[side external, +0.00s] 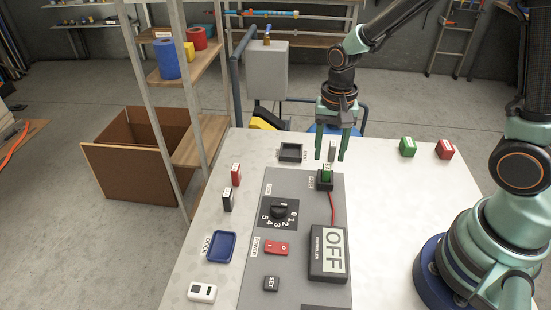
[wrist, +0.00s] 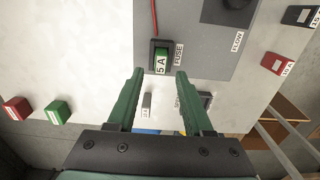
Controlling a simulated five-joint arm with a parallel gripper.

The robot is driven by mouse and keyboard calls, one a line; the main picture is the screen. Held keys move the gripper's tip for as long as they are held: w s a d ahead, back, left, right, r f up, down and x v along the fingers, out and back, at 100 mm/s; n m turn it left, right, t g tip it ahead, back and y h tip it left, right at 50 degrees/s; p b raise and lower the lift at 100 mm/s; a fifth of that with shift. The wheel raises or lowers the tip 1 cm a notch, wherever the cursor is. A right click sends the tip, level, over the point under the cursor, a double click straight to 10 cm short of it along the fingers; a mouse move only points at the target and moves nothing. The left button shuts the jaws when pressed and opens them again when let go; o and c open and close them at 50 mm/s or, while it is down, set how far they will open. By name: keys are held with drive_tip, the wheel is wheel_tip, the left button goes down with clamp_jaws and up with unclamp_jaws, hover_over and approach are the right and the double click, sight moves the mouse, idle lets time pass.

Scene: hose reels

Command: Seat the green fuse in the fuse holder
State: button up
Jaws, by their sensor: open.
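The green fuse (wrist: 161,64), marked 5 A, stands upright in the black fuse holder (wrist: 153,45) beside the FUSE label. In the side view the green fuse (side external: 326,171) shows above the fuse holder (side external: 325,184) at the panel's far end; how deep it sits I cannot tell. My gripper (side external: 330,157) is open and empty, fingers pointing down, above and a little beyond the holder. In the wrist view my gripper's fingertips (wrist: 160,72) are spread either side, apart from the fuse. Another green block (side external: 407,147) stands on the table to the right.
A small grey block (side external: 332,151) stands behind the holder. A dark tray (side external: 291,152) lies to its left. A red block (side external: 444,149) is at far right; red (side external: 236,175) and black (side external: 228,200) blocks stand left. The table's right is mostly clear.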

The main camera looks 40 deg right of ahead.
sight(327, 165)
drive_tip(key=s+d+r+n+t, duration=0.1)
drive_tip(key=s+r+n+t, duration=0.1)
drive_tip(key=r, duration=0.6)
drive_tip(key=s+d+r+n+t, duration=0.1)
drive_tip(key=s+r+n+t, duration=0.2)
drive_tip(key=r+n, duration=0.4)
drive_tip(key=shift+s+r+t, duration=0.3)
drive_tip(key=shift+s+r, duration=0.25)
drive_tip(key=shift+r, duration=0.2)
